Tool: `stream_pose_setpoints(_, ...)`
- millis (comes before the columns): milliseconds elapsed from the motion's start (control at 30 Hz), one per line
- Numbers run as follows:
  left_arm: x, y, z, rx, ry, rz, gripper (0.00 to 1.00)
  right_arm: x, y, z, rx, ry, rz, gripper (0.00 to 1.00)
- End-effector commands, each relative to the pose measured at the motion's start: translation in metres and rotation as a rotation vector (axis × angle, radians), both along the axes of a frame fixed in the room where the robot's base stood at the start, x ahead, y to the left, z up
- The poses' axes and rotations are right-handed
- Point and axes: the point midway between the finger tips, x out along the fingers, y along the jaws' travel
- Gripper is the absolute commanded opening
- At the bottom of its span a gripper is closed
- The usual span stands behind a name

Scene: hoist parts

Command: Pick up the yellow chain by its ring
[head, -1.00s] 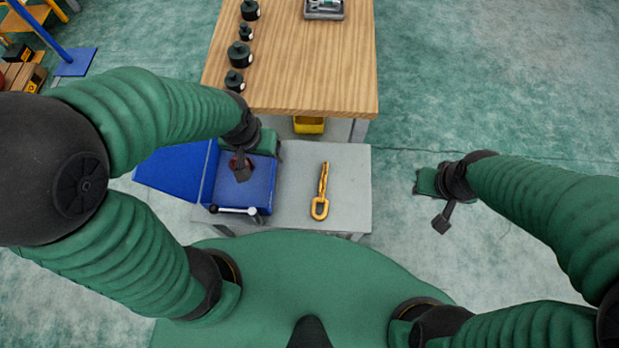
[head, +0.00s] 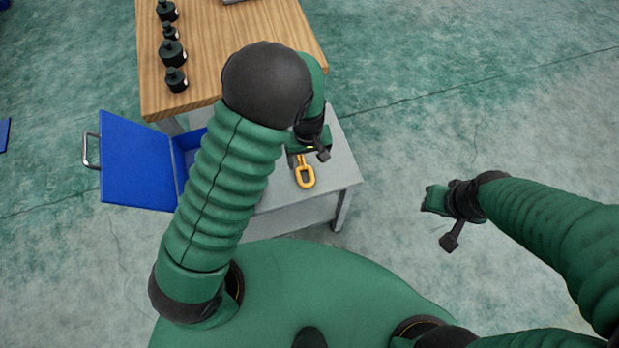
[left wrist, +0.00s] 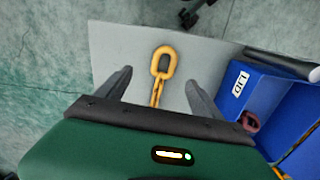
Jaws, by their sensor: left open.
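The yellow chain (head: 305,173) lies on the grey low table (head: 341,164), with its large ring end toward me. In the left wrist view the ring (left wrist: 163,61) lies beyond the fingertips, between their lines, and the chain runs back under my gripper. My left gripper (left wrist: 157,80) is open and empty above the chain; in the head view the gripper (head: 308,150) hides the chain's far part. My right gripper (head: 437,205) hangs over the floor at the right, off the table; whether its jaws are open is unclear.
A blue box (head: 190,143) with its lid (head: 137,165) open stands on the table left of the chain; my left arm partly covers it. A wooden table (head: 235,40) with several black weights (head: 172,52) stands behind. The floor at right is clear.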

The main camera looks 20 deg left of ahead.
Motion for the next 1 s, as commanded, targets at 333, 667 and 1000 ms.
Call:
stream_pose_setpoints(333,-0.002,0.001,-0.057,0.000,0.000,-0.001,0.76,0.000,0.000,-0.005,0.000,0.000,0.001,0.32)
stream_pose_setpoints(667,-0.003,0.002,-0.101,-0.001,0.000,-0.001,0.76,0.000,0.000,-0.006,0.000,0.000,0.000,0.32)
stream_pose_setpoints(1000,-0.002,0.003,-0.100,-0.001,-0.002,-0.002,0.53,0.000,0.000,-0.006,0.000,0.000,0.000,0.32)
